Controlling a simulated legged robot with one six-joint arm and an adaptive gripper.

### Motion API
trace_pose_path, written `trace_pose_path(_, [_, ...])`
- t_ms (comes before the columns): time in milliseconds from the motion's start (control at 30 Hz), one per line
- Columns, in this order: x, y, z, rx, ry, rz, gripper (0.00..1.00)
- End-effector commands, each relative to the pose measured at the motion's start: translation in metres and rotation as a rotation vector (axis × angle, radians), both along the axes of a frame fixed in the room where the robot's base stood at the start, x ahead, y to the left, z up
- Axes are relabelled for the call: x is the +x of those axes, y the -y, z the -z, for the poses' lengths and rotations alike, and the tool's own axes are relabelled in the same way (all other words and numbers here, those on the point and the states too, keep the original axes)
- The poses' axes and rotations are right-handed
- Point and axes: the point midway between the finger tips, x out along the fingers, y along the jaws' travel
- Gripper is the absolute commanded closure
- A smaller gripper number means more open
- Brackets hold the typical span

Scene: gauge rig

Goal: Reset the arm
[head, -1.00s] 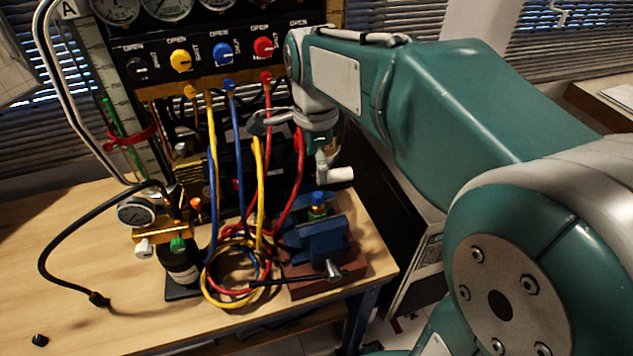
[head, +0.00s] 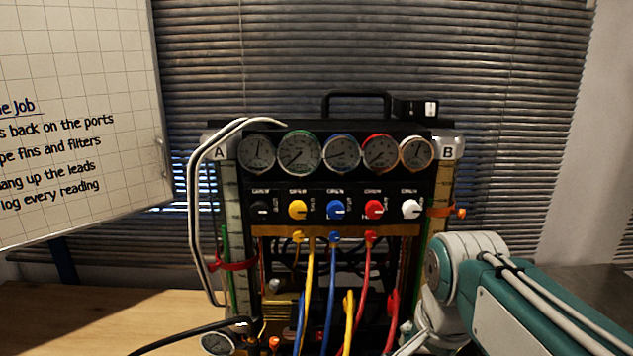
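My arm (head: 500,300), teal and pale grey, enters from the lower right and bends down at a grey joint (head: 438,268) in front of the rig's right side. Its end runs off the bottom edge. A pale grey part (head: 412,343) there may belong to my gripper, but no fingertips show, so its opening and any hold are hidden. The black gauge rig (head: 335,175) stands upright in the middle. It carries a row of round dials and black, yellow, blue, red and white knobs (head: 335,210). Yellow, blue and red hoses (head: 330,290) hang from its lower front.
A whiteboard (head: 75,120) with writing stands at the upper left. Closed blinds (head: 400,60) fill the back. A wooden bench (head: 100,310) shows at lower left, with a small gauge (head: 216,342) and black hose (head: 180,338) at the bottom edge. The bench at far left looks clear.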

Motion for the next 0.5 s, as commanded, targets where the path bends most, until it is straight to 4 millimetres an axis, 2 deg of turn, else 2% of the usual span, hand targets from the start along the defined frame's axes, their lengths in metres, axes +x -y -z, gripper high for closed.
trace_pose_path(200, [-0.032,0.0,0.012,-0.089,0.101,-0.333,0.08])
trace_pose_path(500, [-0.066,0.001,0.035,-0.259,0.221,-0.755,0.08])
